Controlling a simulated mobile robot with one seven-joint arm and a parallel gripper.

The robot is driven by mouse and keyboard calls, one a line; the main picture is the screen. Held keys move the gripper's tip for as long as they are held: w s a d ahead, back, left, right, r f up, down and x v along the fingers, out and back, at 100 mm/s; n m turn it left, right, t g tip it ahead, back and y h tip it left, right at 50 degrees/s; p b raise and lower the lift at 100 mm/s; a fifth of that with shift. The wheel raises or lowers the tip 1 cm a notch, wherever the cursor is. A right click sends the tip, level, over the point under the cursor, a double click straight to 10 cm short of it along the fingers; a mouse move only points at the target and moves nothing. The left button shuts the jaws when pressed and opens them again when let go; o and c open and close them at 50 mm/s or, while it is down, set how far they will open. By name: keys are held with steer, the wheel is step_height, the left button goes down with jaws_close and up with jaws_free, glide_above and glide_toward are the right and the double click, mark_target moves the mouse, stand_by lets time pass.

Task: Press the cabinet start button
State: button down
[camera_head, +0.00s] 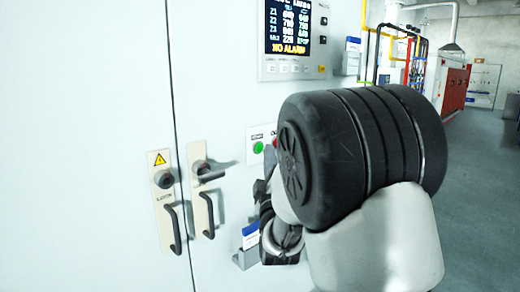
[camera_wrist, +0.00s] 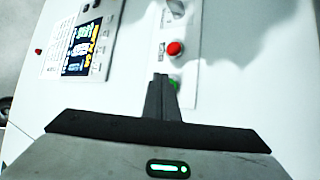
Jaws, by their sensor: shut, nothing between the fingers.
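The green button (camera_head: 258,147), which appears to be the start button, sits on a small pale panel on the white cabinet front (camera_head: 90,120). In the wrist view the green button (camera_wrist: 174,84) shows just right of my fingertips, partly hidden behind them. My gripper (camera_wrist: 160,78) is shut and empty, its fingers pointing at the panel. I cannot tell whether the tips touch it. A red button (camera_wrist: 175,48) sits beyond the green one in the wrist view. In the head view my arm hides most of my gripper and part of the panel.
A display with keys (camera_head: 290,32) is above the buttons. Two door handles (camera_head: 172,228) (camera_head: 208,212) stand out to the left. A small holder with cards (camera_head: 246,250) is below the panel. Open floor (camera_head: 485,170) lies at the right.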

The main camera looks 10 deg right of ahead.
steer(key=shift+w+a, duration=0.1)
steer(key=shift+w+a+b, duration=0.15)
steer(key=shift+w+b, duration=0.1)
steer(key=shift+b, duration=0.15)
steer(key=shift+w+a+b, duration=0.3)
steer(key=shift+w, duration=0.1)
stand_by(0.8)
steer(key=shift+s, duration=0.1)
steer(key=shift+s+d+b, duration=0.5)
steer(key=shift+s, duration=0.15)
steer(key=shift+d, duration=0.1)
steer(key=s+d+b, duration=0.1)
steer(key=s, duration=0.1)
steer(key=s+d+b, duration=0.1)
steer(key=s, duration=0.1)
steer(key=shift+d, duration=0.4)
